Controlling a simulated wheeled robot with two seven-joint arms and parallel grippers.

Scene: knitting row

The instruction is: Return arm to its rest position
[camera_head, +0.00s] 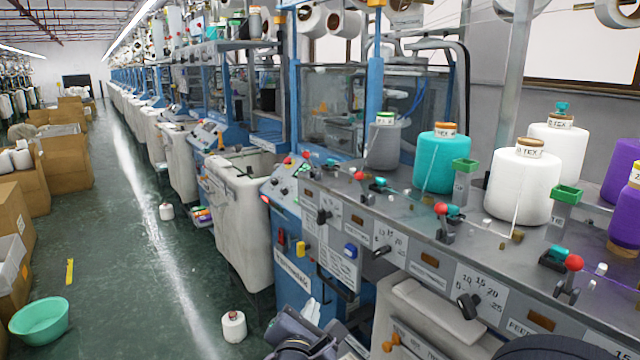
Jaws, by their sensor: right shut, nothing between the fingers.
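My right gripper (311,312) is low in the middle of the head view, in front of the blue machine's base. Its pale fingers point up and away from me and look closed together with nothing between them. The grey and black wrist behind it runs down to the bottom edge. It is apart from the cones and the machine's shelf. My left gripper is not in view.
A knitting machine's metal shelf (462,262) fills the right, carrying a teal cone (440,165), white cones (522,187) and purple cones. A white bin (240,215) stands left of it. A small white cone (234,327) and green basin (39,321) sit on the floor. The aisle is mostly clear.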

